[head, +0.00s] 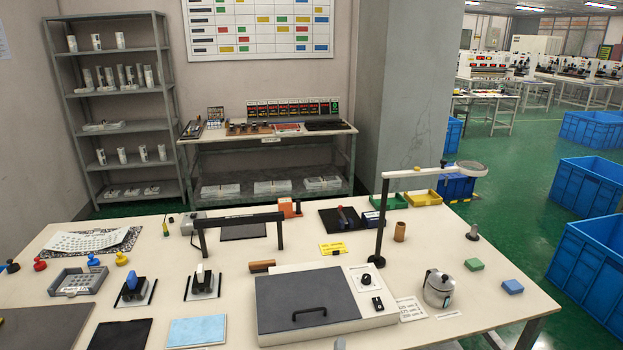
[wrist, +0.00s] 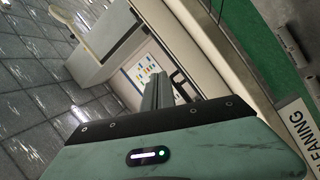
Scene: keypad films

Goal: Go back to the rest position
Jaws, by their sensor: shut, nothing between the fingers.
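My gripper (wrist: 157,88) shows in the wrist view, its grey fingers together beyond the teal housing, with nothing between them. It points away from the tabletop, toward a wall chart (wrist: 145,72). The wrist picture is strongly tilted. The gripper is not clearly visible in the head view. The white worktable (head: 225,265) spreads below in the head view, and nothing on it is seen touching my gripper.
A lamp post (head: 382,225) and a black arch (head: 240,220) rise from the table. Shelves (head: 118,75) stand behind. Blue crates (head: 590,255) sit at right.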

